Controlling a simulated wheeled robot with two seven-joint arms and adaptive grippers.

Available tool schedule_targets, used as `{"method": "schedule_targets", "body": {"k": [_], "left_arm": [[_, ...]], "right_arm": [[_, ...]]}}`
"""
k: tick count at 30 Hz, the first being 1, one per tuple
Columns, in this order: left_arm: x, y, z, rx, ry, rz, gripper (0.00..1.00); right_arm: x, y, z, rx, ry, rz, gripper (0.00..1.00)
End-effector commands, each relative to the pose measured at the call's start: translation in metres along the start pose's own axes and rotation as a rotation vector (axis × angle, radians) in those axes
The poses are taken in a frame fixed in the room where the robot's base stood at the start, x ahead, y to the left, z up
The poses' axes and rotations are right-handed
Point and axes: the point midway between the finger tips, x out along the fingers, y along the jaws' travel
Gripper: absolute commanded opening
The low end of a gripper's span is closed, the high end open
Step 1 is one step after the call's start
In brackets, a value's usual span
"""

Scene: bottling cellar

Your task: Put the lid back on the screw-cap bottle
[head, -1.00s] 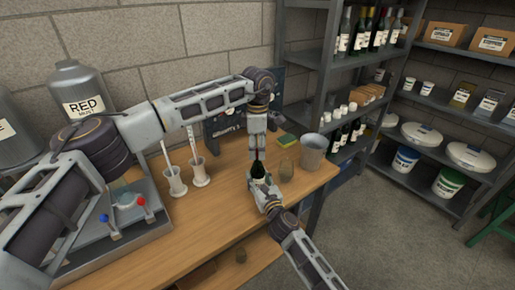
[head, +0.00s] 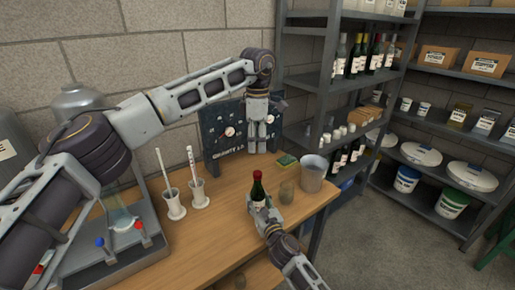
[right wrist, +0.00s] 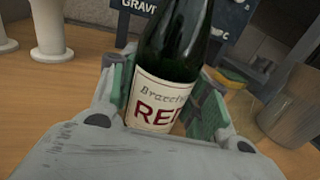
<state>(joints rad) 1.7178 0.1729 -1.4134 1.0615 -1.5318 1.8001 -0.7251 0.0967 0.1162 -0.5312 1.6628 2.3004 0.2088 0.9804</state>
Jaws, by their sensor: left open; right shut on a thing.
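The dark green screw-cap bottle (head: 257,192) stands upright near the front edge of the wooden table. A red lid (head: 257,174) shows on top of its neck; how tightly it sits cannot be told. My right gripper (head: 260,212) is shut around the bottle's lower body. The right wrist view shows the bottle (right wrist: 172,60) with its cream "RED" label between the fingers (right wrist: 165,105); its neck and lid are outside that view. My left gripper (head: 257,149) is open and empty, pointing down, raised above and apart from the lid.
A glass jar (head: 287,194) and a grey bucket (head: 313,173) stand right of the bottle, with a sponge (head: 287,160) behind. Two white cylinders (head: 175,206) (head: 199,197) stand left. A dark panel (head: 222,132) is at the wall. The table front left of the bottle is clear.

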Motion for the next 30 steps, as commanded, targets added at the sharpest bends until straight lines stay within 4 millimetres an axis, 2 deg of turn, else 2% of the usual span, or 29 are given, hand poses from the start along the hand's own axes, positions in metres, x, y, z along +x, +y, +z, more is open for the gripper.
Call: {"method": "schedule_targets", "body": {"k": [11,12,17,30], "left_arm": [[-0.0036,0.0,-0.0002,0.0,0.0,0.0,0.51],[-0.0036,0.0,-0.0002,0.0,0.0,0.0,0.51],[-0.0034,0.0001,-0.0002,-0.001,0.0,0.0,0.51],[-0.0034,0.0001,-0.0003,-0.001,0.0,0.0,0.51]], "right_arm": [[-0.0001,-0.0001,-0.0002,0.0,0.0,0.0,0.0],[-0.0001,-0.0001,-0.0002,0.0,0.0,0.0,0.52],[-0.0001,-0.0001,-0.0002,0.0,0.0,0.0,0.72],[-0.0018,-0.0001,-0.0005,0.0,0.001,0.0,0.72]]}}
